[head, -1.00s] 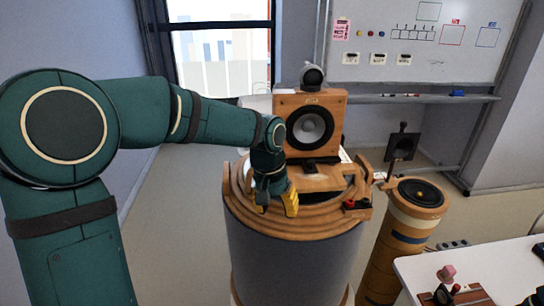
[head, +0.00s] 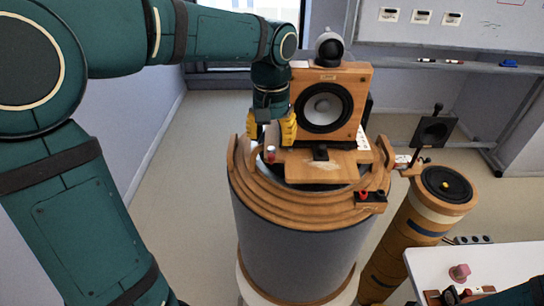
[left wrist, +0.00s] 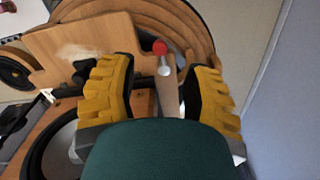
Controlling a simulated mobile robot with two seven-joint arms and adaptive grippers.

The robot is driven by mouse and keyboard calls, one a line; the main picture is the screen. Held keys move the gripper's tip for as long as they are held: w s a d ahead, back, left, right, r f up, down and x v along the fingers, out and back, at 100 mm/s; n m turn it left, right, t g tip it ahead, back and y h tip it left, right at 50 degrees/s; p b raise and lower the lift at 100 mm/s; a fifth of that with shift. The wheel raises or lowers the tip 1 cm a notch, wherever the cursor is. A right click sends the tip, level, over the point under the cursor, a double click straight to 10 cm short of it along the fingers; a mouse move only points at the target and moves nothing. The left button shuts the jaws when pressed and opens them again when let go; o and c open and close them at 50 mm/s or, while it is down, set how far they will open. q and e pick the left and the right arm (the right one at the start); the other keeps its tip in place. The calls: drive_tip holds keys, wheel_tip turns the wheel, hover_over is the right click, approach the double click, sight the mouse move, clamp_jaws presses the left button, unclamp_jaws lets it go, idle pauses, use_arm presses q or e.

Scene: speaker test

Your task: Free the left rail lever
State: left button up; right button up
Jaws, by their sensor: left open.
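A small lever with a red tip and pale metal stem (head: 270,155) stands at the left of the wooden speaker plate (head: 325,160), on top of the round drum stand. In the left wrist view the lever (left wrist: 161,50) shows between the two yellow fingers, nearer the left one, with a gap on both sides. My left gripper (head: 272,133) is open and empty, pointing down just above and behind the lever. In the left wrist view its fingers (left wrist: 160,80) straddle the lever's line. A second red knob (head: 364,195) sits on a black block at the rim's front right. My right gripper does not show.
The wooden speaker box (head: 328,105) stands close to the right of my left gripper. Raised wooden rings (head: 290,215) edge the drum. A smaller pillar (head: 410,235) with a black top stands right. A white table (head: 485,262) is at lower right.

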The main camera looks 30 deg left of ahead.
sight(271, 155)
use_arm(q)
wheel_tip(271, 155, down, 6)
drive_tip(key=shift+f+b, duration=0.1)
drive_tip(key=shift+b, duration=0.2)
clamp_jaws()
